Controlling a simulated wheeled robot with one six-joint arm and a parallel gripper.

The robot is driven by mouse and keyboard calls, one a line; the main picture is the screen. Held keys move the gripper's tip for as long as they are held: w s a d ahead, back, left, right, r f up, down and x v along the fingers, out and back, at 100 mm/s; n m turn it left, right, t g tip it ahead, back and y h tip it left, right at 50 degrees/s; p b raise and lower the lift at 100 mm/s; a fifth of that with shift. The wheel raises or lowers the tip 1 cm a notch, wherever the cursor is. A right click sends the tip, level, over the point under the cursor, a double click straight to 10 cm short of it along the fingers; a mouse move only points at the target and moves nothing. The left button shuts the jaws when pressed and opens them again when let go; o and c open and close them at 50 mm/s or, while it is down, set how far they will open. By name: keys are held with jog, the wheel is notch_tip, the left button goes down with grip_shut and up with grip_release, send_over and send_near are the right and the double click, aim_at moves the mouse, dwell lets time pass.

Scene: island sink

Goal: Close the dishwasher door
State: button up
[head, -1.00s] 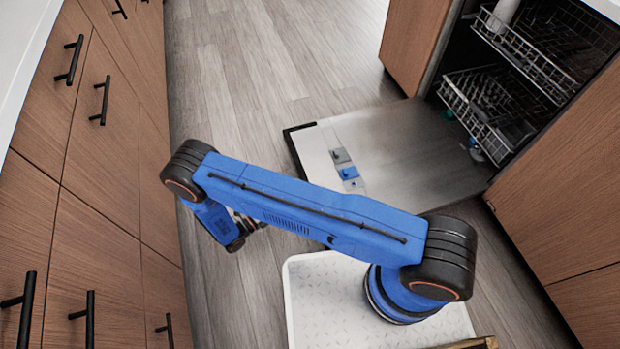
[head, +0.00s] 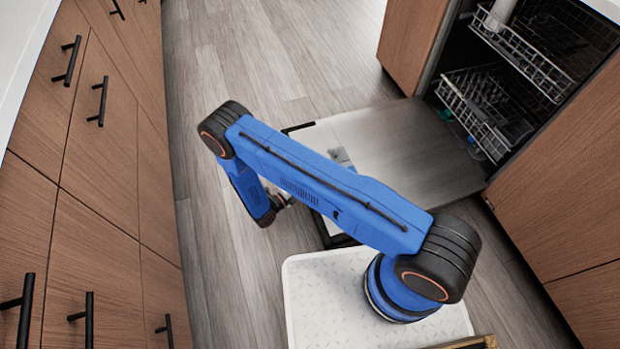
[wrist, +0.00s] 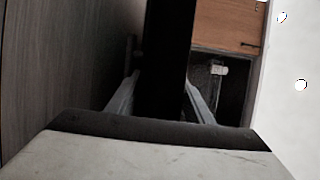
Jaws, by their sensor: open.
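The dishwasher door (head: 410,150) is folded down flat, low over the floor, with its pale inner side up. In the head view my forearm covers part of the door's outer end. My gripper (head: 287,201) is low beside that dark outer edge, partly hidden by my arm. In the wrist view my gripper (wrist: 161,82) has its two fingers spread. The door's dark edge (wrist: 168,40) runs between them in that picture. I cannot tell whether the fingers reach around it or touch it.
The dishwasher racks (head: 485,110) are inside the open cavity. Brown cabinets (head: 570,180) flank it. A drawer front (head: 100,190) with black handles lines the left side. Bare wooden floor (head: 240,60) lies between.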

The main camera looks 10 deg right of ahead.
jog(key=shift+w+d, duration=0.2)
jog(key=shift+d, duration=0.05)
jog(key=shift+c, duration=0.6)
grip_shut()
